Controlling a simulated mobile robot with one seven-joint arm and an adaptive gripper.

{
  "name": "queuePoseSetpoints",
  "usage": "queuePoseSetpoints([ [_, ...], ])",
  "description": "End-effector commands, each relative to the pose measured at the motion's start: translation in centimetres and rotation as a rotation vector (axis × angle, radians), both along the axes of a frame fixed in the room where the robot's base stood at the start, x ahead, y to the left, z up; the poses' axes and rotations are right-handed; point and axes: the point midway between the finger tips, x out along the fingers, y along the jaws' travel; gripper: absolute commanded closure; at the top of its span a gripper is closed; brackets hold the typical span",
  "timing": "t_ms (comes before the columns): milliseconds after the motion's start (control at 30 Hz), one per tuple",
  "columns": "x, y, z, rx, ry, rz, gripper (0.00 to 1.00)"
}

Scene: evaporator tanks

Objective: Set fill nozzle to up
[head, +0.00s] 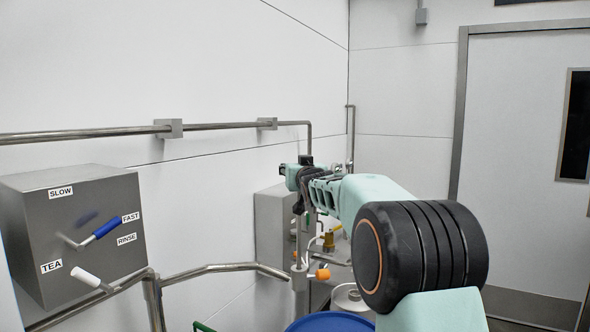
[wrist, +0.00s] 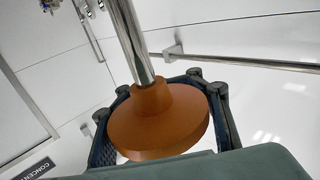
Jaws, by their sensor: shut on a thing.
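In the wrist view my gripper (wrist: 160,84) has its two dark fingers on either side of a brown-orange, cone-shaped knob (wrist: 158,125) and is shut on it. The knob sits on the end of a shiny metal rod (wrist: 131,40). I cannot tell for sure from the pictures that this is the fill nozzle's handle. In the head view my gripper (head: 304,212) hangs at the end of my arm, by the grey box and pipework, and its fingers are mostly hidden. An orange knob (head: 322,273) on a metal post shows just below it.
A grey control box (head: 70,205) stands at left, with a blue-handled lever (head: 104,229) beside FAST and a white-handled lever (head: 86,277) near TEA. A steel rail (head: 215,268) runs below. A blue drum rim (head: 330,322) is at the bottom. A door (head: 515,150) is at right.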

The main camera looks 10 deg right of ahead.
Motion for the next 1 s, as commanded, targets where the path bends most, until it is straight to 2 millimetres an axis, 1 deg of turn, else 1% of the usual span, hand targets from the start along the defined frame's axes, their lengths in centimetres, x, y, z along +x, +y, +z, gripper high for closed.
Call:
queuePoseSetpoints([
  [33,-0.1,0.0,0.8,0.000,-0.014,0.000,0.71],
  [300,0.0,0.0,0.4,0.000,-0.007,0.000,0.41],
  [667,-0.2,0.0,0.3,0.000,-0.004,0.000,0.41],
  [767,-0.9,0.0,0.3,0.000,-0.005,0.000,0.41],
  [867,-2.1,-0.1,0.4,-0.001,-0.005,0.000,0.41],
  [1000,-4.2,-0.2,0.4,-0.001,-0.005,0.000,0.41],
])
